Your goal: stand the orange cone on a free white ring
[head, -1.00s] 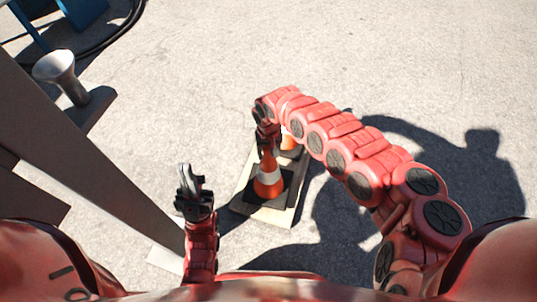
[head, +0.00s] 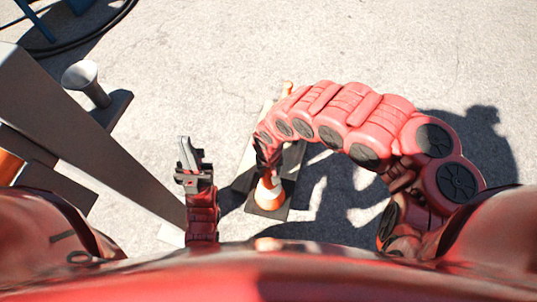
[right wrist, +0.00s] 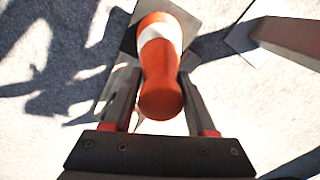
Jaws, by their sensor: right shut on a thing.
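The orange cone (head: 268,196) has a white band and a dark square base. My right gripper (head: 268,172) is shut on its upper part. In the right wrist view the cone (right wrist: 160,85) stands between the two fingers (right wrist: 160,102), tip toward the camera. Its base appears nearer to me than the pale board (head: 250,142); I cannot tell its height above the ground. Part of a second orange cone (head: 287,88) shows behind my right arm. My left gripper (head: 190,160) is empty, left of the cone; its finger gap is unclear. I see no white ring.
A long grey beam (head: 95,135) runs diagonally at left, with a whitish plate (head: 170,235) at its foot. A silver flared post (head: 85,78) stands beyond it. Black cable (head: 100,32) lies at the top left. Pavement at the upper right is clear.

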